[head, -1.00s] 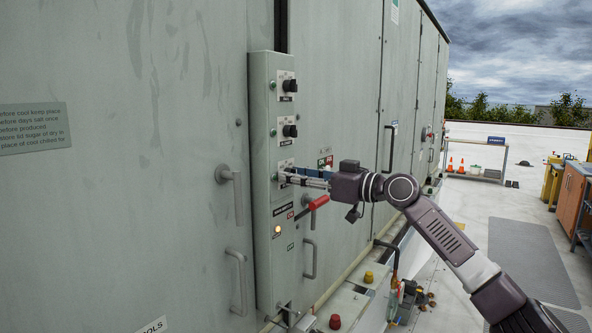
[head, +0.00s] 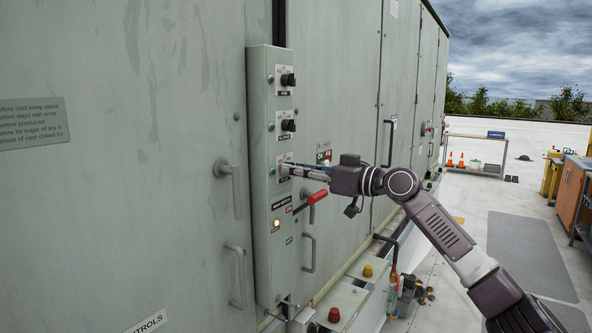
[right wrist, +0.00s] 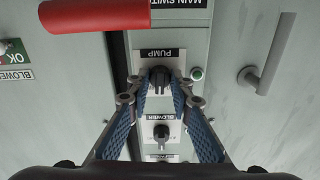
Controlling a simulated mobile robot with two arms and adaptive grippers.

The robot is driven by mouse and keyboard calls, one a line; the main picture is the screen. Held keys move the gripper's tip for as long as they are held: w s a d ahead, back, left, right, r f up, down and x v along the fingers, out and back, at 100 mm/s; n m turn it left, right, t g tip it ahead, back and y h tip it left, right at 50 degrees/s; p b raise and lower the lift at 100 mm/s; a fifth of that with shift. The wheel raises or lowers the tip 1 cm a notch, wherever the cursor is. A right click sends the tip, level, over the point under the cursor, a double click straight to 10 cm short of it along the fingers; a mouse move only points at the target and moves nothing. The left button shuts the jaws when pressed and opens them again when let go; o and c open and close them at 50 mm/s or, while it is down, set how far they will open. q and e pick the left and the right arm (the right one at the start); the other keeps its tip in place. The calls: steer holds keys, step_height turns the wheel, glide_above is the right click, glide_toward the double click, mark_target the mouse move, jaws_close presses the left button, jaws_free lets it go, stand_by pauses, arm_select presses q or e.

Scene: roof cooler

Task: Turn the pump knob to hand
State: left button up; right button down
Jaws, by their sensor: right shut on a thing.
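The pump knob (right wrist: 159,77) is dark and sits on a white plate labelled PUMP, in the middle of the right wrist view. My right gripper (right wrist: 159,88) has one blue-padded finger on each side of it, and the fingers are shut on it. The knob's grip bar runs roughly up and down in that view. In the head view my right gripper (head: 288,168) reaches in from the right to the third plate down the narrow grey panel (head: 262,200); its fingers hide the knob there. My left gripper is not in view.
Two similar black knobs (head: 288,79) (head: 288,125) sit above on the panel. A red lever handle (head: 316,197) sticks out close below my right gripper; it also fills the top left of the wrist view (right wrist: 95,14). Grey door handles (head: 234,188) stand at the left.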

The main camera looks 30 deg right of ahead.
steer(key=shift+m+p, duration=1.05)
steer(key=shift+m, duration=3.15)
steer(key=c, duration=1.7)
jaws_free()
steer(key=v, duration=1.2)
